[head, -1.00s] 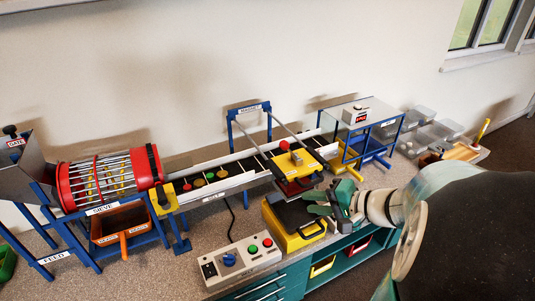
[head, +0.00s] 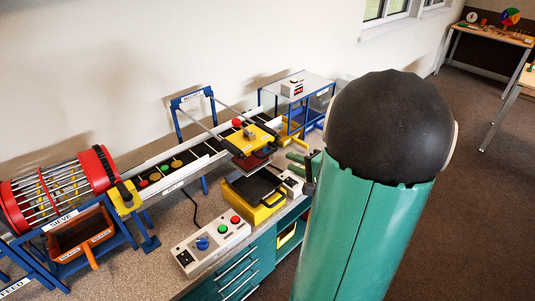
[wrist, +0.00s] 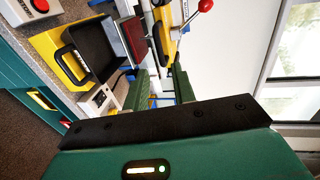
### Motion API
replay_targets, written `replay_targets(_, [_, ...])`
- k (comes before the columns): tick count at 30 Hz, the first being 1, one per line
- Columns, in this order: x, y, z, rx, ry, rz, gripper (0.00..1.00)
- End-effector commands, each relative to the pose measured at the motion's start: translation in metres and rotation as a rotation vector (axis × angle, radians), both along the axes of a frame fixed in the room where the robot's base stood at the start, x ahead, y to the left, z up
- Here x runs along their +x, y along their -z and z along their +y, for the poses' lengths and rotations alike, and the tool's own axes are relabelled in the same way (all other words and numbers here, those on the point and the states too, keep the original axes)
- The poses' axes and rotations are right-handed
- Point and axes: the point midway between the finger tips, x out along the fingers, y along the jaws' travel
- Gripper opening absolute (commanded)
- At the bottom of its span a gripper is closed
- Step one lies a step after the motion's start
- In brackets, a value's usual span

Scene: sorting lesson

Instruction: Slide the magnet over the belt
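The magnet is a yellow carriage (head: 262,140) with a red ball knob (head: 236,122) and a dark red block (head: 252,160) below. It sits at the near end of its two rails, beside the belt and above a yellow-framed black tray (head: 262,209). The black belt (head: 203,149) runs behind it, with several small red, green and gold pieces toward its left end. My gripper (head: 303,165) is right of the magnet, apart from it. In the wrist view its green fingers (wrist: 162,90) stand apart with nothing between them; the knob (wrist: 205,5) is at the top.
A control box (head: 211,243) with a blue dial and buttons stands at the front. A red sieve drum (head: 60,187) and orange bin (head: 82,240) are at the left. A blue-framed stand (head: 300,95) is at the back right. My arm hides the bench's right end.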

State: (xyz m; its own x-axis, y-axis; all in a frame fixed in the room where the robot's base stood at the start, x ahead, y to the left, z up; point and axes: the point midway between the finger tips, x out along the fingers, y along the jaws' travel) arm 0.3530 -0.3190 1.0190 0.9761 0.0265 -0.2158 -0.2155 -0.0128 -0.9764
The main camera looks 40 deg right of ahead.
Motion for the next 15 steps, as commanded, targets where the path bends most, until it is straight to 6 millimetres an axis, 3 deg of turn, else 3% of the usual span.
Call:
replay_targets(9, [0.063, 0.014, 0.002, 0.002, -0.004, 0.0, 0.26])
replay_targets(15, [0.093, 0.021, 0.004, 0.0, -0.002, 0.002, 0.26])
